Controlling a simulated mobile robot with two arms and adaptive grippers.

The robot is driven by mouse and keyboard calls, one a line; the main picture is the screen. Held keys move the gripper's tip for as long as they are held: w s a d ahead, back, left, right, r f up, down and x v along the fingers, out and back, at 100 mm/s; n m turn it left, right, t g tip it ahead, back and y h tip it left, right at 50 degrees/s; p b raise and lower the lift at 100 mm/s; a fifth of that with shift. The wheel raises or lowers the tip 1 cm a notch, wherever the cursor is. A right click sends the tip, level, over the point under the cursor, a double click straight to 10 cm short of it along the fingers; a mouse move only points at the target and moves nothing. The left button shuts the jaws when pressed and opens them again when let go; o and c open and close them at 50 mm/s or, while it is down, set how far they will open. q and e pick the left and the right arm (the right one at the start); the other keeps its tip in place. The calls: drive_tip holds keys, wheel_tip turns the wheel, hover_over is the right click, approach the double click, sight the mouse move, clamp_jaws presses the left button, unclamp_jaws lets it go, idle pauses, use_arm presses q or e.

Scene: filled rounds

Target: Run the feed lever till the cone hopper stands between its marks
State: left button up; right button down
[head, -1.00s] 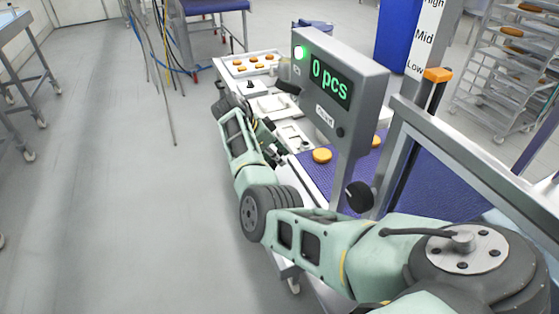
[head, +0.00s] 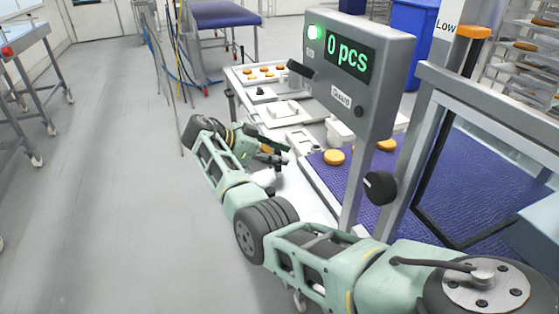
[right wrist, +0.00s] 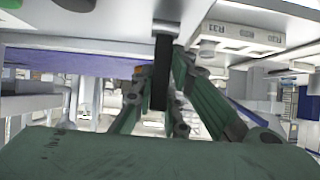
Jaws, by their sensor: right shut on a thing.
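My right gripper (head: 270,156) is at the left edge of the white line. It also shows in the right wrist view (right wrist: 160,80), shut with a dark upright bar (right wrist: 161,66) between its fingers. This bar looks like the feed lever; its far end meets a pale surface. In the head view I cannot make out the held part behind the fingers. I cannot pick out the cone hopper or its marks. My left gripper is not in view.
A grey display panel (head: 352,75) reads "0 pcs" beside a lit green lamp (head: 314,32). A black handle (head: 300,68) and a black knob (head: 380,187) stick out. Orange-brown rounds (head: 334,157) lie on the purple belt (head: 455,170).

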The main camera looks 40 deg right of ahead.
drive_tip(key=shift+r, duration=0.1)
drive_tip(key=c, duration=1.7)
unclamp_jaws()
drive_tip(key=shift+a, duration=0.1)
drive_tip(key=v, duration=1.2)
drive_tip(key=shift+c, duration=0.5)
